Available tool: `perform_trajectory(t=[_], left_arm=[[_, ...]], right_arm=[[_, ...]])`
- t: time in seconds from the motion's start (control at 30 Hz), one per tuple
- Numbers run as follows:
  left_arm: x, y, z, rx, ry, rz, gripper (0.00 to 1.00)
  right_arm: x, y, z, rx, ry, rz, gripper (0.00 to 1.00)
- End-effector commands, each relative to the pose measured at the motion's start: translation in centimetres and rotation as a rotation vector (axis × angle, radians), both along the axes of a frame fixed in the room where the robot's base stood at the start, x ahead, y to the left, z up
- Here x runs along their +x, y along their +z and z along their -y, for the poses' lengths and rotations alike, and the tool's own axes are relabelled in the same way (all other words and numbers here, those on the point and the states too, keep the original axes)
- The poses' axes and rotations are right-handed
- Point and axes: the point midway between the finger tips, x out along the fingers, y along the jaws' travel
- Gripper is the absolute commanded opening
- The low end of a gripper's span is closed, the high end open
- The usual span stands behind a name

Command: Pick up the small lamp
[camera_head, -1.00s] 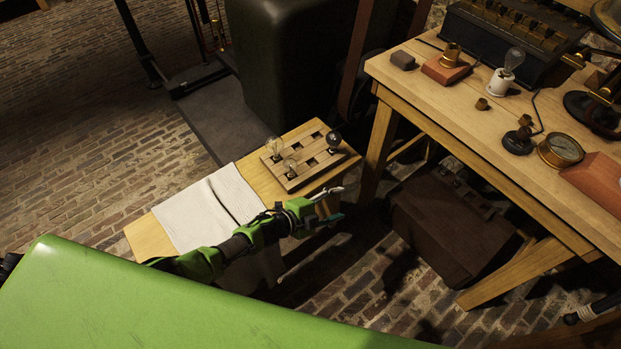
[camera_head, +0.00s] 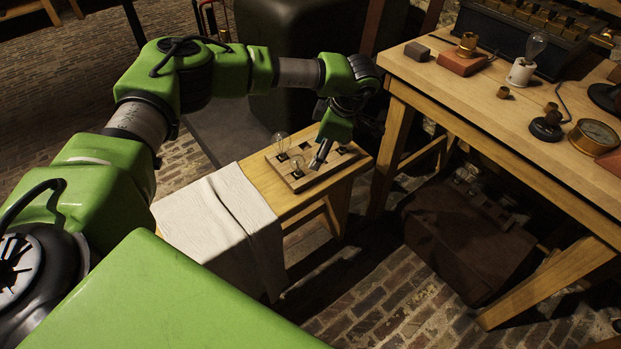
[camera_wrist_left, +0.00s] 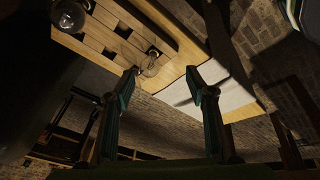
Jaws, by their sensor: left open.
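Clear glass lamps stand in a slotted wooden rack (camera_head: 292,183) on a low bench. One lamp (camera_head: 281,141) is at the rack's back left, and a smaller-looking one (camera_head: 297,166) is nearer the front. My left gripper (camera_head: 318,163) is open and empty, pointing down over the rack just right of the front lamp. In the left wrist view a clear lamp (camera_wrist_left: 151,66) shows near the fingertips, apart from them. A larger, darker lamp (camera_wrist_left: 69,15) shows at the top left there. The gripper and arm hide the rack's back right. My right gripper is not in view.
A white cloth (camera_head: 215,215) covers the bench's left part. A taller workbench (camera_head: 470,105) at the right holds a lamp in a white holder (camera_head: 525,68), a brass gauge (camera_head: 592,135) and small parts. A brown case (camera_head: 465,235) sits under it.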

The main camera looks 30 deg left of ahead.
Motion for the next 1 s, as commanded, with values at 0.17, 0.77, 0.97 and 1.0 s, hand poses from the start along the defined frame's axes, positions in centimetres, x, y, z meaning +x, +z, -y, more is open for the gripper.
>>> perform_trajectory(t=[0.17, 0.77, 0.97, 1.0], left_arm=[[0.4, 1.1, -3.0, 0.097, -0.012, 0.016, 0.50], [0.9, -6.5, -6.4, 0.094, -0.014, 0.015, 0.50], [1.1, -9.0, -7.7, 0.094, -0.011, 0.015, 0.50], [1.2, -9.5, -8.0, 0.094, -0.012, 0.014, 0.50]], right_arm=[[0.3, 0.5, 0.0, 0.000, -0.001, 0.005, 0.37], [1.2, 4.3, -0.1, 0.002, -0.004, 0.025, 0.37], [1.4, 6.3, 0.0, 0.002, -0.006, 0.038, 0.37], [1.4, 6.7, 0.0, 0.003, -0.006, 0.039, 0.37]])
